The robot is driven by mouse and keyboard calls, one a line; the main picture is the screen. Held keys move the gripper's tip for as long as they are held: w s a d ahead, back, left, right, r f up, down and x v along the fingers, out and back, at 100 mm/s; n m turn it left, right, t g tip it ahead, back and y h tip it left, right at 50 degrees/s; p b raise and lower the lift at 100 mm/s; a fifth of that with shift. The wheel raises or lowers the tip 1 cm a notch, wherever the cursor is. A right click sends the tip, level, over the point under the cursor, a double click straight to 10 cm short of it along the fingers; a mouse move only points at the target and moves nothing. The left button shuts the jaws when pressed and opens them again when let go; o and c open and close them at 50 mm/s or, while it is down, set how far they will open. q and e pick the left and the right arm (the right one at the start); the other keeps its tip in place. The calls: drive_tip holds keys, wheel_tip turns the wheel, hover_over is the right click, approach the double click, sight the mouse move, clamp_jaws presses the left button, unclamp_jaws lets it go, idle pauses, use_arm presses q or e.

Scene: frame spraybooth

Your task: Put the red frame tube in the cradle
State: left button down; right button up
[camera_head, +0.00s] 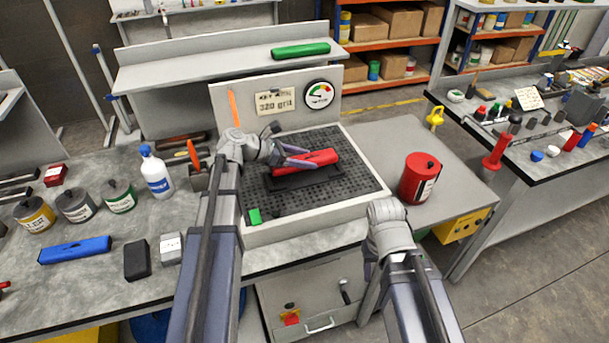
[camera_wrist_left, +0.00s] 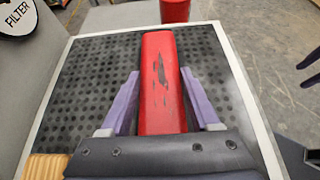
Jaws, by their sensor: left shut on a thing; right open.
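The red frame tube (camera_head: 318,160) is over the perforated black bed of the booth in the head view, with dark scuffs on its upper face in the left wrist view (camera_wrist_left: 161,75). My left gripper (camera_head: 298,156) is shut on it, one purple finger along each side. A black cradle (camera_head: 306,178) is directly below the tube; I cannot tell whether they touch. In the head view my right arm ends right of the booth and its fingers are hidden. In the left wrist view my right gripper's purple fingers (camera_wrist_left: 309,70) show at the right edge, apart and empty.
A red can (camera_head: 420,178) stands right of the booth. A gauge panel (camera_head: 275,100) rises behind the bed. A white bottle (camera_head: 156,172), tins and a blue tube (camera_head: 75,250) occupy the left bench. A green tube (camera_head: 300,50) lies on the shelf.

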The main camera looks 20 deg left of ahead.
sight(305, 175)
use_arm(q)
drive_tip(key=shift+f+b, duration=1.8)
drive_tip(key=shift+f, duration=0.2)
drive_tip(key=shift+c, duration=0.6)
unclamp_jaws()
drive_tip(key=shift+r, duration=0.1)
drive_tip(key=shift+r, duration=0.2)
drive_tip(key=p+v, duration=0.5)
drive_tip(key=v, duration=0.6)
drive_tip(key=shift+s+a+r+p, duration=0.15)
drive_tip(key=shift+s+a+p, duration=0.1)
drive_tip(key=shift+a+p, duration=0.15)
